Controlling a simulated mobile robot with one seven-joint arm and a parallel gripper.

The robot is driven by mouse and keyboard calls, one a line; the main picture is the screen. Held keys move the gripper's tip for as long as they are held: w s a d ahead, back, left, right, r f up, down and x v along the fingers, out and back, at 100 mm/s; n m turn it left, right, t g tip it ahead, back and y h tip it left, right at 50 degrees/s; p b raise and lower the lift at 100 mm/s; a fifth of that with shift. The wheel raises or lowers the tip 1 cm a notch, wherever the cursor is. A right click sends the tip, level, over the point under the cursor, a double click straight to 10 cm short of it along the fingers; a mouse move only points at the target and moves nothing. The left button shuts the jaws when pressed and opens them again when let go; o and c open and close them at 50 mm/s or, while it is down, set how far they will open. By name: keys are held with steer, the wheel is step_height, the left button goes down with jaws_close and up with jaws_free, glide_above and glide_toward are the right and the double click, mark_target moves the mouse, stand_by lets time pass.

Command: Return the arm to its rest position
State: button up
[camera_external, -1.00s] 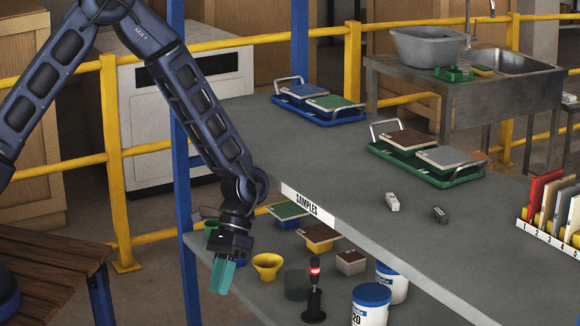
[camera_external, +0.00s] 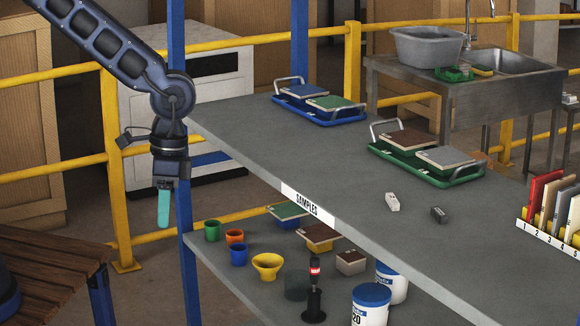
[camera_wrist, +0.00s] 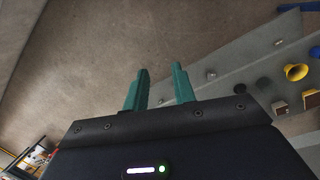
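My gripper (camera_external: 164,208) hangs pointing down at the left of the picture, beside the blue post and left of the grey samples bench. Only one teal finger shows clearly in the external view.
The bench (camera_external: 245,145) carries a blue tray (camera_external: 320,119) and a green tray (camera_external: 425,177) with tiles. A lower shelf (camera_external: 240,285) holds cups, tiles and tubs. A blue post (camera_external: 177,60), yellow railing (camera_external: 60,165) and wooden table (camera_external: 50,260) stand near my arm.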

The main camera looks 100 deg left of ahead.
steer(key=s+d+r+m+t+y, duration=0.1)
steer(key=s+d+r+m+t, duration=0.1)
steer(key=s+d+r, duration=0.4)
steer(key=s+d+r+m+t, duration=0.2)
steer(key=s+d+r, duration=0.4)
steer(key=s, duration=0.7)
steer(key=shift+s+r+m+t+y, duration=0.2)
steer(key=shift+r+m+t+y, duration=0.15)
steer(key=shift+r+t, duration=0.6)
steer(key=shift+r, duration=0.1)
